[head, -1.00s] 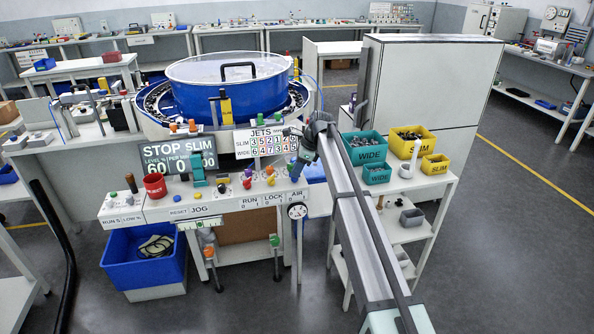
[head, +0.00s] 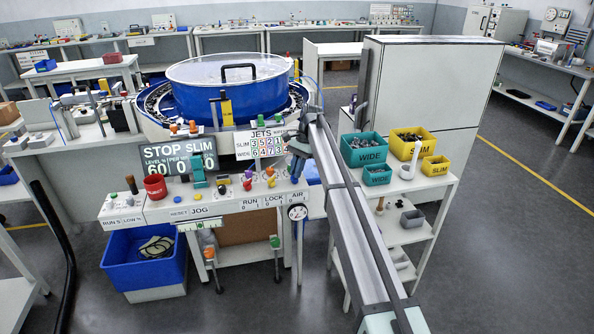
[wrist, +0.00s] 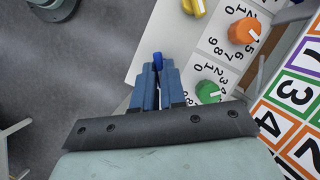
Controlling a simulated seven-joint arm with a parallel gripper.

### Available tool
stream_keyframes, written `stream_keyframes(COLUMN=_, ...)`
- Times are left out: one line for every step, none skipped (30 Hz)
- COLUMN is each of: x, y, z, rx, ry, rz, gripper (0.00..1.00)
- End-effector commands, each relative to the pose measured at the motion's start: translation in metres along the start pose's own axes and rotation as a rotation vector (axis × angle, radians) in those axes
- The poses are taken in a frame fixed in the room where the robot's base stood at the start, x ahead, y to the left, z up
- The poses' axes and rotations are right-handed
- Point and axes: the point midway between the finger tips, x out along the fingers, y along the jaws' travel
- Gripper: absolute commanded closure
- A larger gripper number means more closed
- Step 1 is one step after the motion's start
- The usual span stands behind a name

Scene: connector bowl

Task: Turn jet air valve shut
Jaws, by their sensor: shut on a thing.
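My gripper (head: 295,176) is at the right end of the control panel, pointing down just above the AIR label. In the wrist view, my gripper (wrist: 158,72) has its blue fingers close together around a small blue knob or handle (wrist: 157,58), whose end shows between the fingertips. It sits at the edge of the white panel (wrist: 143,62) and appears to be the air valve. The fingers hide most of it, so its angle cannot be told. A round gauge (head: 298,211) is just below the AIR label.
In the wrist view, a green knob (wrist: 207,92), an orange knob (wrist: 243,31) and a yellow knob (wrist: 193,7) stand close on the right. The JETS board (head: 264,142) is behind the panel. Bins, including a teal WIDE bin (head: 363,150), stand to the right of my arm.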

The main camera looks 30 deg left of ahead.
Motion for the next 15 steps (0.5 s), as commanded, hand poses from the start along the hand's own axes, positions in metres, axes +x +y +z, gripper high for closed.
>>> stream_keyframes(x=-0.0002, y=-0.0016, z=-0.0002, rx=-0.027, ry=0.001, rz=0.012, gripper=1.0)
stream_keyframes(x=-0.0002, y=-0.0017, z=-0.0001, rx=-0.044, ry=0.0, rz=0.019, gripper=1.0)
stream_keyframes(x=-0.0001, y=-0.002, z=0.0, rx=-0.063, ry=0.0, rz=0.026, gripper=1.0)
stream_keyframes(x=-0.0001, y=-0.0022, z=0.0001, rx=-0.078, ry=0.001, rz=0.032, gripper=1.0)
stream_keyframes(x=0.0, y=-0.0022, z=0.0001, rx=-0.09, ry=0.001, rz=0.037, gripper=1.0)
stream_keyframes(x=0.0001, y=-0.0022, z=0.0002, rx=-0.106, ry=0.001, rz=0.044, gripper=1.0)
stream_keyframes(x=0.0001, y=-0.0021, z=0.0002, rx=-0.116, ry=0.001, rz=0.049, gripper=1.0)
stream_keyframes(x=0.0001, y=-0.0021, z=0.0003, rx=-0.126, ry=0.001, rz=0.053, gripper=1.0)
stream_keyframes(x=0.0002, y=-0.0021, z=0.0003, rx=-0.137, ry=0.001, rz=0.058, gripper=1.0)
stream_keyframes(x=0.0002, y=-0.0022, z=0.0004, rx=-0.144, ry=0.001, rz=0.06, gripper=1.0)
stream_keyframes(x=0.0003, y=-0.0022, z=0.0004, rx=-0.151, ry=0.001, rz=0.063, gripper=1.0)
stream_keyframes(x=0.0003, y=-0.0022, z=0.0004, rx=-0.159, ry=0.001, rz=0.066, gripper=1.0)
stream_keyframes(x=0.0003, y=-0.0022, z=0.0005, rx=-0.163, ry=0.001, rz=0.067, gripper=1.0)
stream_keyframes(x=0.0003, y=-0.0022, z=0.0005, rx=-0.167, ry=0.001, rz=0.069, gripper=1.0)
stream_keyframes(x=0.0003, y=-0.0022, z=0.0005, rx=-0.17, ry=0.001, rz=0.07, gripper=1.0)
